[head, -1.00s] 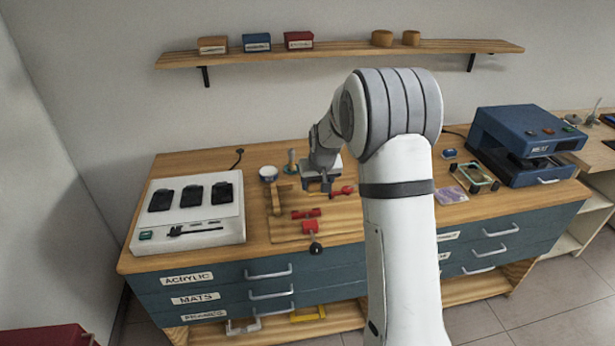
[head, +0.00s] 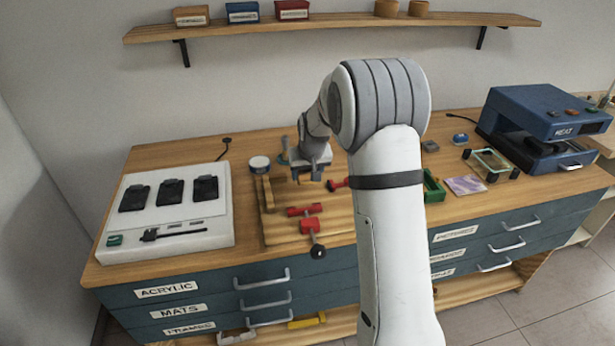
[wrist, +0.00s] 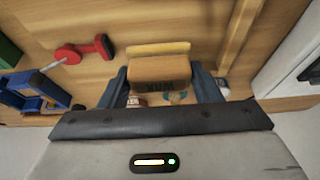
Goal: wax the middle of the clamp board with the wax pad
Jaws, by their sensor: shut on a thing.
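The wax pad is a wooden block (wrist: 160,70) with dark lettering and a yellow pad layer (wrist: 158,48). My gripper (wrist: 160,82) is shut on it, a blue-grey finger on each side. In the head view my gripper (head: 311,178) is over the back part of the clamp board, with a little of the pad (head: 309,182) showing below. The clamp board (head: 275,232) is light wood with a wooden fence on its left and red clamps (head: 304,210) at its front. Whether the pad touches the board I cannot tell.
A red-handled tool (head: 338,184) lies right of my gripper; it shows in the wrist view (wrist: 80,50). A white bowl (head: 259,163) stands behind the board. A white panel (head: 165,215) is left. A green tray (head: 433,188), glass frame (head: 492,165) and blue heat press (head: 545,130) are right.

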